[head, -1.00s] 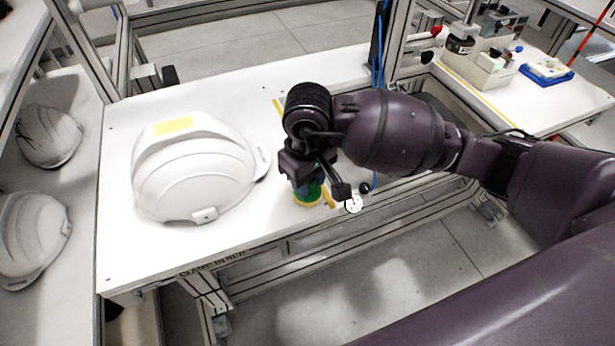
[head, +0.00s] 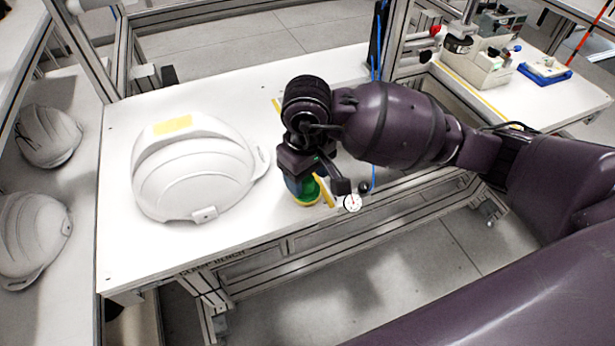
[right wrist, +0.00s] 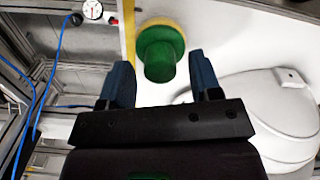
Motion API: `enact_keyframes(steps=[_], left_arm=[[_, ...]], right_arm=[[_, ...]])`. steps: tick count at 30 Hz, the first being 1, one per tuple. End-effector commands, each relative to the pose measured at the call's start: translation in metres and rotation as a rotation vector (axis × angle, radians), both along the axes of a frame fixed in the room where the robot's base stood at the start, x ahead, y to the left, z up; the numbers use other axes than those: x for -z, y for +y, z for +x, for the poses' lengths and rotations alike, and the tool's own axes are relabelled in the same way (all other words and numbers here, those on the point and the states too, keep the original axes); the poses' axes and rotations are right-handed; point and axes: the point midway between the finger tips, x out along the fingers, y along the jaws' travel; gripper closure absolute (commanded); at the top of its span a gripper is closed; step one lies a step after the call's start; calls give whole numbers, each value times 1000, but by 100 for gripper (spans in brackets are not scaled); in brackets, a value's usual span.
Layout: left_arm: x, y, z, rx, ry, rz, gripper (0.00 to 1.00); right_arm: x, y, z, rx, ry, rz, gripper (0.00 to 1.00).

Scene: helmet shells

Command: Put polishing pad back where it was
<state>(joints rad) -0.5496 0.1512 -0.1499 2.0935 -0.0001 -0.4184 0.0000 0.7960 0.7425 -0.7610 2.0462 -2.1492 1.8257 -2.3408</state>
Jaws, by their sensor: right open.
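The polishing pad (head: 304,197), with a green grip and a yellow rim, sits on the white bench (head: 250,82) near its front edge. My right gripper (head: 303,183) is just above it in the head view, partly hiding it. In the right wrist view the green-topped pad (right wrist: 161,52) lies ahead of the fingers, between their lines, with its yellow rim flat on the bench. My right gripper (right wrist: 158,85) is open and empty there, with its two blue fingers apart. My left gripper is not in view.
A white helmet shell (head: 193,170) stands on the bench left of the pad; more shells (head: 48,135) lie on a side surface at far left. A round dial gauge (head: 352,203) is at the front edge, right of the pad. A yellow strip (right wrist: 130,30) runs beside the pad.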

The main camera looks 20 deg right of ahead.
Motion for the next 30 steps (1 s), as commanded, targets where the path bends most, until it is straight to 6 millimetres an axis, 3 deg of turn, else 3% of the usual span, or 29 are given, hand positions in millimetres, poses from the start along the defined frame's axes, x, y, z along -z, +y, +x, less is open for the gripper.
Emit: enact_keyframes(steps=[9,15,21,30], left_arm=[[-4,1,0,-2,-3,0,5],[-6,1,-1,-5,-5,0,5],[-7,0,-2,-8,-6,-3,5],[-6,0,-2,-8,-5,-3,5]], right_arm=[[-64,0,1,-2,-8,-1,42],[-94,0,1,0,-4,-2,42],[-108,0,0,0,-3,-1,42],[-110,0,0,0,0,-1,42]])
